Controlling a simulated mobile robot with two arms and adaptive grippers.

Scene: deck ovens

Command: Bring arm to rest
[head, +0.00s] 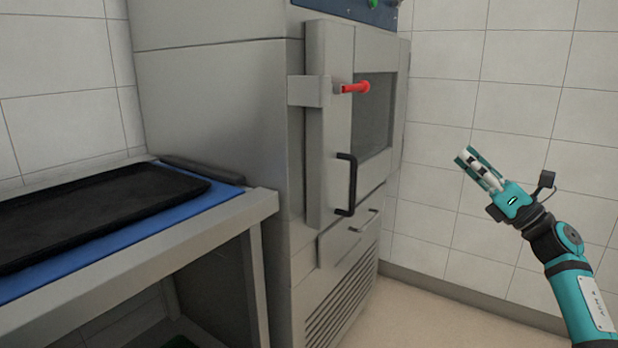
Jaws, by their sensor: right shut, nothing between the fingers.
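My right gripper (468,158) is at the right of the head view, at the end of my teal and black arm. Its fingers are shut with nothing between them and point up and to the left. It is in the air in front of the tiled wall, apart from the oven. My left gripper is not in the head view.
A grey oven (217,120) stands in the middle, its door shut, with a black handle (346,185) and a red latch lever (354,88). At left, a table (262,203) bears a blue mat (160,222) and a black tray (100,205). Floor shows at lower right.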

